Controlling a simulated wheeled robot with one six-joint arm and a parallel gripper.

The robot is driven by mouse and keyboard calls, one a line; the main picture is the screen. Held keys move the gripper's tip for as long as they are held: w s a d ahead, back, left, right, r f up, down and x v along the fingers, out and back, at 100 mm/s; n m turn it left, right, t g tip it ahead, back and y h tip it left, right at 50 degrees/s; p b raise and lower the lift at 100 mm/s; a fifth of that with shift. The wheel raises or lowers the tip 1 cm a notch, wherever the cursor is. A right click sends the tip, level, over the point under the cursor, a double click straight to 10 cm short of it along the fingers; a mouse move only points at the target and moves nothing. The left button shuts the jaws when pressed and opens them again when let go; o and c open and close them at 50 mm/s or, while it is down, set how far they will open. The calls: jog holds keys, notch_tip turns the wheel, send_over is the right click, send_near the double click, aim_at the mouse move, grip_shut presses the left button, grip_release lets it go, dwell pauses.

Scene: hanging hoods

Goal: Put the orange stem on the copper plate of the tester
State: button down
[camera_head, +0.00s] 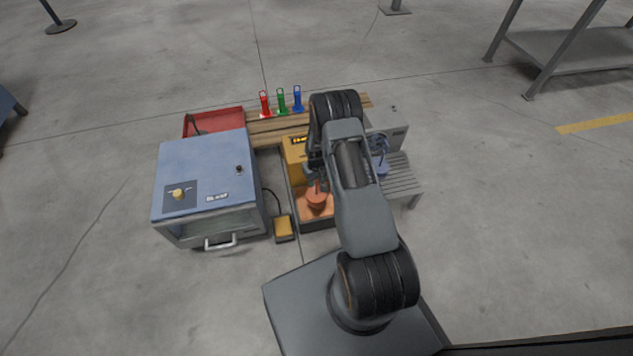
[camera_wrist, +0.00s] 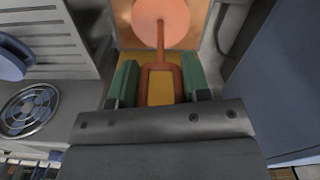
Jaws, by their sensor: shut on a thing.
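The orange stem (camera_wrist: 161,26) has a round disc base, a thin shaft and a forked handle. My gripper (camera_wrist: 159,80) is shut on the forked handle between its green finger pads. In the head view my gripper (camera_head: 315,174) is partly hidden by my arm, with the orange stem (camera_head: 317,199) below it. The disc is over the copper plate (camera_wrist: 128,34) of the yellow tester (camera_head: 294,148). The copper plate also shows around the disc in the head view (camera_head: 303,209). I cannot tell whether the disc touches the plate.
A blue cabinet (camera_head: 205,165) with a front handle stands close on the left. A yellow pedal (camera_head: 284,226) lies between it and the tester. A blue stem (camera_head: 382,167) stands on the right by a slatted grey surface (camera_head: 402,182). Red, green and blue holders (camera_head: 282,102) stand behind.

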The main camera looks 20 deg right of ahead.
jog(key=shift+f, duration=0.25)
jog(key=shift+f, duration=0.1)
jog(key=c, duration=0.6)
grip_release()
